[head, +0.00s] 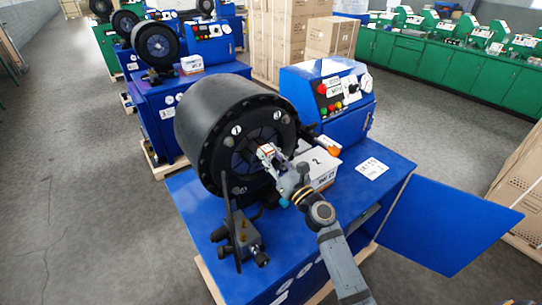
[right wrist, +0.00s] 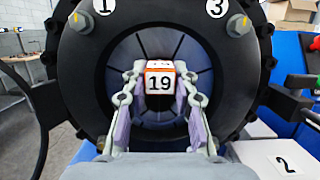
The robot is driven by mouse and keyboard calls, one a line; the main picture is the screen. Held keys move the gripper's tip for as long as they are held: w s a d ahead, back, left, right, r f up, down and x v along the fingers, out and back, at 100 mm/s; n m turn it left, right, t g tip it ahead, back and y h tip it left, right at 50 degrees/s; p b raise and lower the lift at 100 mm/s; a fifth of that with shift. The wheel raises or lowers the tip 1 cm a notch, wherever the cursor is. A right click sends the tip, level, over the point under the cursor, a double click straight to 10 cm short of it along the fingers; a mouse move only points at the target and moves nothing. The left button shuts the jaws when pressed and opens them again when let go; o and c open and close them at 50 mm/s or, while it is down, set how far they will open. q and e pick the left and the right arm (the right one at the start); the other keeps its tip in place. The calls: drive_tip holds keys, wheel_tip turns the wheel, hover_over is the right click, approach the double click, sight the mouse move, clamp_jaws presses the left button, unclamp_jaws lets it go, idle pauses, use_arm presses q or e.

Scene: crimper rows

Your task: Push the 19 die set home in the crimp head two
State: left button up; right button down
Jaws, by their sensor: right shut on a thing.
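The 19 die set (right wrist: 160,85) is a small block with an orange-edged white label reading 19. In the head view it shows small (head: 267,151) at the mouth of the crimp head (head: 215,120), a big black drum on a blue machine. My right gripper (head: 272,160) is shut on the die set. In the right wrist view its two fingers (right wrist: 160,75) flank the block, which sits upright before the round opening, between the dark segments (right wrist: 190,55). I cannot tell how deep it sits. The crimp head's face (right wrist: 85,70) carries numbers 1 and 3. My left gripper is not in view.
A white box marked 2 (head: 322,172) stands right of the head on the blue bench (head: 385,160). A control cabinet (head: 330,90) is behind it. A black fixture with a lever (head: 240,240) stands in front. More crimpers (head: 158,45) stand behind left.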

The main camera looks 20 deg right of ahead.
sight(262, 146)
drive_tip(key=shift+f+x, duration=0.1)
drive_tip(key=shift+x, duration=0.95)
drive_tip(key=shift+f+x, duration=0.15)
drive_tip(key=shift+x, duration=0.9)
drive_tip(key=c, duration=1.4)
unclamp_jaws()
drive_tip(key=o, duration=0.4)
drive_tip(key=shift+s, duration=0.1)
drive_tip(key=shift+f, duration=0.45)
drive_tip(key=v, duration=1.1)
drive_tip(key=shift+s+d+r, duration=0.15)
drive_tip(key=shift+s+r, duration=0.05)
drive_tip(key=shift+s, duration=0.2)
